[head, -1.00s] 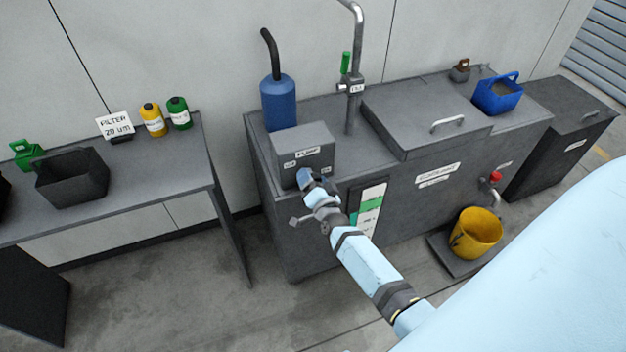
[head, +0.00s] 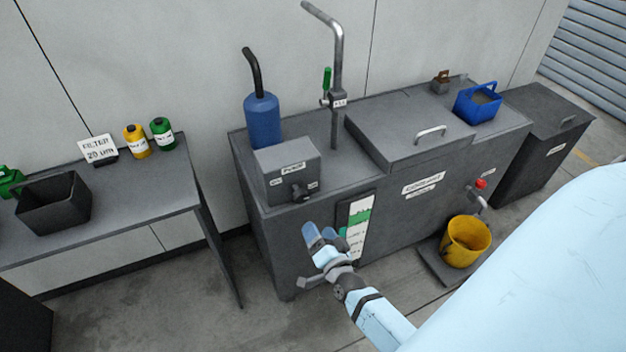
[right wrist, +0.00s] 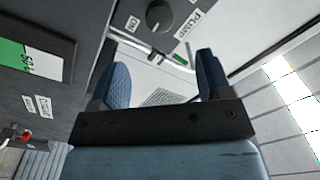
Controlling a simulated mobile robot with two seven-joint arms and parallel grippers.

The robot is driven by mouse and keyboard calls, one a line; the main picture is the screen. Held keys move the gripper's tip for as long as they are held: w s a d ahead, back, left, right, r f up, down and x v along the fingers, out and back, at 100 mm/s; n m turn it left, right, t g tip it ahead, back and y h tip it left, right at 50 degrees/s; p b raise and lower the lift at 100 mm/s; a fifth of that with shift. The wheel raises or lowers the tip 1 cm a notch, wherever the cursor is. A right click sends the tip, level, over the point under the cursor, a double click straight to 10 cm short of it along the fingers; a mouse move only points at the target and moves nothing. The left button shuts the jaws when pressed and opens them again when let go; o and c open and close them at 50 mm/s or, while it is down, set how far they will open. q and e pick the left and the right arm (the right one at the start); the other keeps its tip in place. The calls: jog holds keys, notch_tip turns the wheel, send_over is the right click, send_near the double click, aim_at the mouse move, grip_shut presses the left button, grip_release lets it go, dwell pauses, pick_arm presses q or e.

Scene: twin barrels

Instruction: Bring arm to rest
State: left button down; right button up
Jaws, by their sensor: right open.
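My right gripper (head: 320,236) is in front of the dark grey coolant tank (head: 424,222), below the pump box and beside the level gauge. In the right wrist view its two blue fingers (right wrist: 160,82) stand apart with nothing between them. The pump box (head: 288,163) has a black knob (head: 299,191) on its front; the knob also shows beyond the fingers in the right wrist view (right wrist: 159,15). The gripper is apart from the knob. The green and white level gauge (head: 357,228) is just right of the gripper. My left gripper is not in view.
A yellow bucket (head: 466,241) stands on a low platform under a red-handled tap (head: 480,184). A blue container (head: 478,103) and a blue cylinder (head: 262,121) stand on the tank. A side table (head: 130,210) holds bottles and a black bin (head: 55,204). Floor between table and tank is clear.

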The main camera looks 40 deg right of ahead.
jog(key=shift+s+a, duration=0.1)
jog(key=shift+s, duration=0.2)
jog(key=s+a+r+n+g+y+p, duration=0.6)
jog(key=s+a+n+p, duration=0.5)
jog(key=s+a+n, duration=0.2)
notch_tip(320, 180, up, 3)
jog(key=shift+s+a+f+n+g+y+p, duration=0.2)
jog(key=shift+n+g+y+p, duration=0.2)
jog(key=shift+n+y, duration=0.45)
